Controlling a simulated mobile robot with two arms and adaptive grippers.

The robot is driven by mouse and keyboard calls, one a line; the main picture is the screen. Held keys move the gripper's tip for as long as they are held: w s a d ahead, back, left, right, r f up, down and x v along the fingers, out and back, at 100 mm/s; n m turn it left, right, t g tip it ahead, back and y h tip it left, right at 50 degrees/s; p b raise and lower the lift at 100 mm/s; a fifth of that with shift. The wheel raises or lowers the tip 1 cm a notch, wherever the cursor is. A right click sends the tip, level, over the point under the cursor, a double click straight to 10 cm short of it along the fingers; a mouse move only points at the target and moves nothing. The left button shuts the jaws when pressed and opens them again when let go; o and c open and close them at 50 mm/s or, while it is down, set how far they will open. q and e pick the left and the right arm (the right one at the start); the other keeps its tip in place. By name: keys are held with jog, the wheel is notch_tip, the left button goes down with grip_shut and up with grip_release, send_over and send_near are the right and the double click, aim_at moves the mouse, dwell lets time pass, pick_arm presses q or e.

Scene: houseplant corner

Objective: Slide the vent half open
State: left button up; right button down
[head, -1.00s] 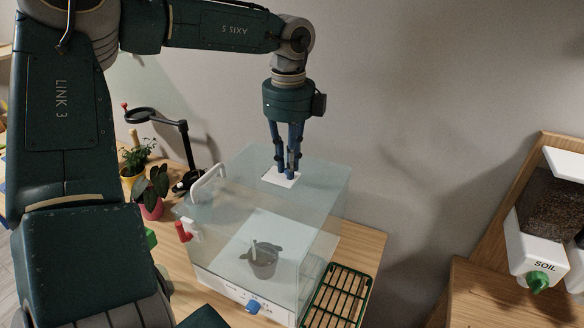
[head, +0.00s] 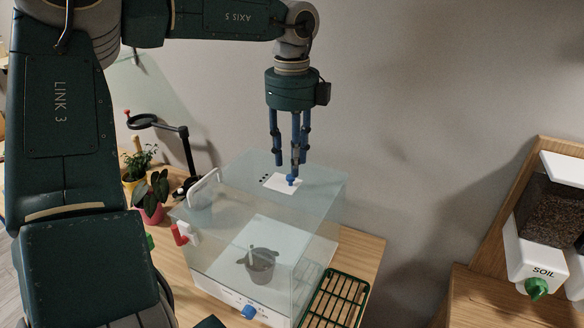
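The vent is a white slide plate (head: 276,186) with a small blue knob (head: 291,181) on the clear top of the glass case (head: 235,208). Several dark vent holes (head: 264,179) show uncovered just left of the plate; whether others lie under it is hidden. My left gripper (head: 291,165) is directly above the plate, pointing down. Its blue fingers are spread and empty, with the tips just above the knob. My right gripper is not in view.
The case stands on a wooden table and holds a small grey pot (head: 260,262). A green-framed rack (head: 338,298) lies at its right. A dark lamp-like stand (head: 186,150) and potted plants (head: 152,194) are at left. A soil dispenser (head: 535,255) is at far right.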

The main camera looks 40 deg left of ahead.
aim_at(290, 176)
pick_arm(q)
notch_tip(290, 176, up, 9)
jog(key=shift+s+a+f, duration=0.2)
jog(key=shift+a, duration=0.05)
dwell(0.4)
